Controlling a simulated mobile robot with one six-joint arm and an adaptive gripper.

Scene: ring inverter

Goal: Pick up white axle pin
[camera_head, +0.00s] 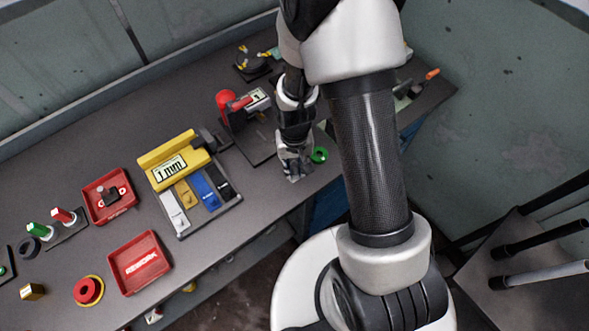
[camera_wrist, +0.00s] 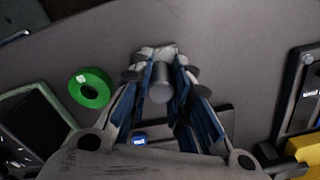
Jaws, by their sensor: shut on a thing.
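The white axle pin (camera_wrist: 160,92) shows in the wrist view as a pale grey-white cylinder with its round end towards the camera. It sits between the fingertips of my gripper (camera_wrist: 160,80), which is shut on it. In the head view my gripper (camera_head: 293,170) is low over the front right part of the bench, and the pin cannot be made out clearly there. A green ring (camera_head: 319,155) lies just right of my gripper. It also shows left of the fingers in the wrist view (camera_wrist: 91,87).
Left of my gripper stand a dark device with a red knob (camera_head: 224,99) and a yellow "1 mm" block (camera_head: 171,159) with coloured tabs. Two red trays (camera_head: 138,262) (camera_head: 108,194) are further left. The bench front edge is close to my gripper.

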